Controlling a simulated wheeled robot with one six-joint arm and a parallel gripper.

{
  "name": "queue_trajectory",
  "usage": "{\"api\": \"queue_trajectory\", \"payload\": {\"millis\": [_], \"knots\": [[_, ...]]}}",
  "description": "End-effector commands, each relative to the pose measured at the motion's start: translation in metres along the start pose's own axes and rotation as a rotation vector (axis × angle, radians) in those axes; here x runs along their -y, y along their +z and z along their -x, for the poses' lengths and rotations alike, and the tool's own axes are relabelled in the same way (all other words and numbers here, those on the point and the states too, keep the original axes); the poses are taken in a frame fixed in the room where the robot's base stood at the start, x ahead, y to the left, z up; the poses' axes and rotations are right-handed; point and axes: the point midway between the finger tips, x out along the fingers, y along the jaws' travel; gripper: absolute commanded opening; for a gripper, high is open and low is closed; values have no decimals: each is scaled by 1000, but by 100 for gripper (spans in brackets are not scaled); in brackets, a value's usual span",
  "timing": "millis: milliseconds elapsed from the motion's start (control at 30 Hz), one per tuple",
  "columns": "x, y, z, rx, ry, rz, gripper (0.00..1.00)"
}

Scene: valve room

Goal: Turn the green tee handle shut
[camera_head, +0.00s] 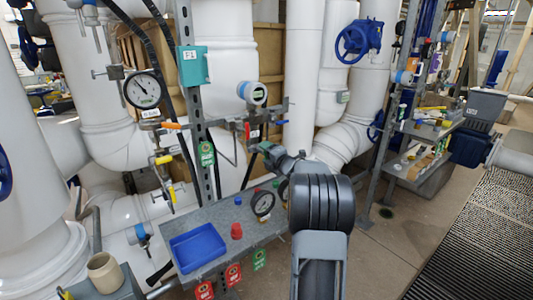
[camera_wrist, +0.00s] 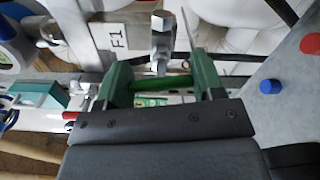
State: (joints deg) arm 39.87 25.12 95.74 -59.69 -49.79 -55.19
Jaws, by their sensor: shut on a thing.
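The green tee handle (camera_wrist: 176,83) shows in the wrist view as a bright green bar across the gap between my fingers. A metal stem with a hex end (camera_wrist: 161,45) stands just beyond it. My gripper (camera_wrist: 163,74) has a dark green finger at each end of the bar and is shut on the handle. In the head view my gripper (camera_head: 268,149) is at the pipe run on the grey upright, above the shelf. My arm and gripper hide the handle there, and its exact angle cannot be told.
The grey shelf (camera_head: 212,218) below holds a blue tray (camera_head: 197,248), a red cap (camera_head: 236,231) and a gauge (camera_head: 263,204). A blue-and-white transmitter (camera_head: 252,93) is close above my gripper. An orange-handled valve (camera_head: 172,126) is to the left. Open floor lies to the right.

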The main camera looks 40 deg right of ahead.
Motion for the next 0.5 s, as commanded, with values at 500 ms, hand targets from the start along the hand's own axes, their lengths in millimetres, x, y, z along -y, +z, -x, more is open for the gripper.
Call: {"api": "queue_trajectory", "payload": {"millis": [500], "knots": [[1, 0, 0, 0, 0, -225, 38]]}}
